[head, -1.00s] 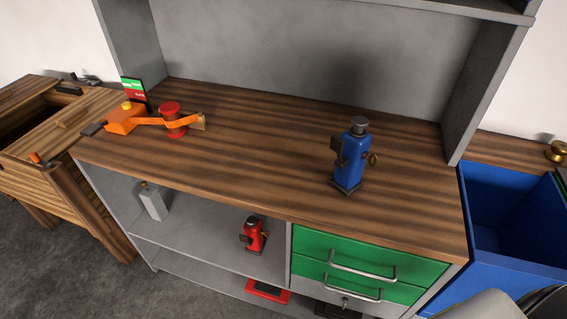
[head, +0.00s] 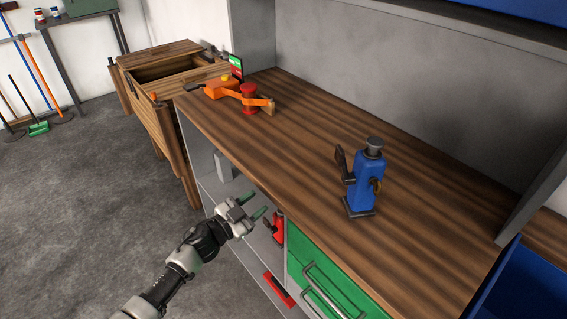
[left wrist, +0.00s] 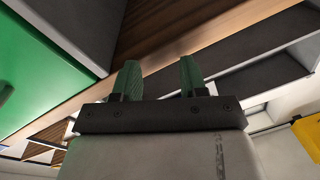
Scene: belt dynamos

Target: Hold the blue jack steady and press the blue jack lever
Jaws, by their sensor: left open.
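The blue jack (head: 364,186) stands upright on the wooden worktop (head: 310,150), right of the middle in the head view. It has a dark round top and a dark lever (head: 343,163) on its left side. My left gripper (head: 262,204) is in front of the bench, left of the jack and below the worktop's front edge. Its green fingers are apart and empty. The left wrist view shows the same open fingers (left wrist: 156,80) below the worktop's underside and edge, with no jack in sight. My right gripper is not in view.
An orange tool with a red cylinder (head: 249,97) lies at the worktop's far left end. A red jack (head: 278,230) stands on the shelf below, beside green drawers (head: 325,270) with metal handles. A blue bin (head: 520,285) is at right. The worktop around the blue jack is clear.

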